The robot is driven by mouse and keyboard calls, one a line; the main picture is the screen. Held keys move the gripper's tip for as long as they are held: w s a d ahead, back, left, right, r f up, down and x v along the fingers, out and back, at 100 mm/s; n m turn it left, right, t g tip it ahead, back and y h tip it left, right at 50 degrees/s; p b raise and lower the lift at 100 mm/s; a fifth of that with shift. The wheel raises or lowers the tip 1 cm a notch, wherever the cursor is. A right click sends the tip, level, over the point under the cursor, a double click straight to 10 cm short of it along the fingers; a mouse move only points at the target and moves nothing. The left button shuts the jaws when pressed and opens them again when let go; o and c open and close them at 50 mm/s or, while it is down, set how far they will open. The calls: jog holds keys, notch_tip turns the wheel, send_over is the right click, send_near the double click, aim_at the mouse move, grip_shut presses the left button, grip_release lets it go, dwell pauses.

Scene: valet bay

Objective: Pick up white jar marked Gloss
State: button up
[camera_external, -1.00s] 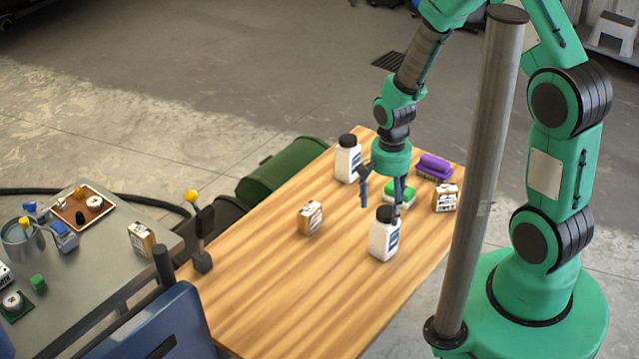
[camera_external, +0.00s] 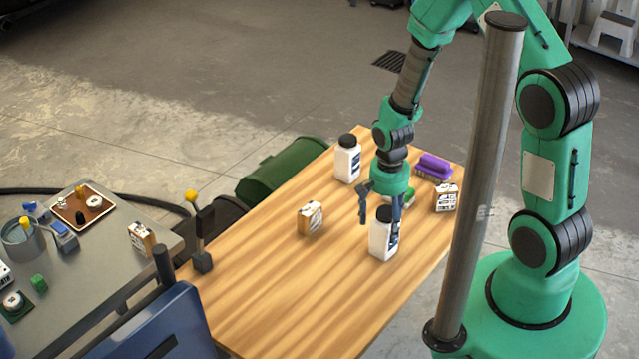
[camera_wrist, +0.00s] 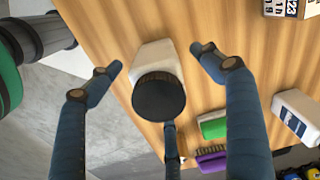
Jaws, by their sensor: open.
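A white jar with a black lid (camera_external: 383,240) stands upright on the wooden table, near its right edge. A second white jar with a black lid (camera_external: 347,163) stands farther back. Their dark labels are too small to read, so I cannot tell which says Gloss. My gripper (camera_external: 379,210) is open, pointing down just behind and above the nearer jar. In the wrist view, a jar with its black lid (camera_wrist: 159,95) appears between the spread fingers of my gripper (camera_wrist: 155,60), with no clear contact. The other white jar (camera_wrist: 297,117) lies toward the right there.
A purple brush (camera_external: 434,166) and a partly hidden green brush (camera_wrist: 213,125) lie near my gripper. Small boxes stand at the table's right edge (camera_external: 446,198) and middle (camera_external: 310,217). The wooden table's front (camera_external: 290,300) is clear. A grey side table (camera_external: 90,290) holds several items.

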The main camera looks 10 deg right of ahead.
jog(key=shift+s+f+b, duration=0.1)
jog(key=shift+f+b, duration=0.3)
jog(key=shift+f, duration=1.7)
jog(key=shift+c, duration=0.2)
grip_shut()
jog(key=shift+r, duration=0.15)
jog(key=shift+r, duration=0.8)
notch_tip(320, 180, up, 2)
jog(key=shift+r+p, duration=0.1)
jog(key=shift+p, duration=0.4)
jog(key=s+d, duration=0.3)
jog(key=s, duration=0.4)
jog(key=s+d+r+p, duration=0.1)
jog(key=s+d, duration=0.2)
jog(key=s, duration=0.4)
jog(key=shift+s+d, duration=0.3)
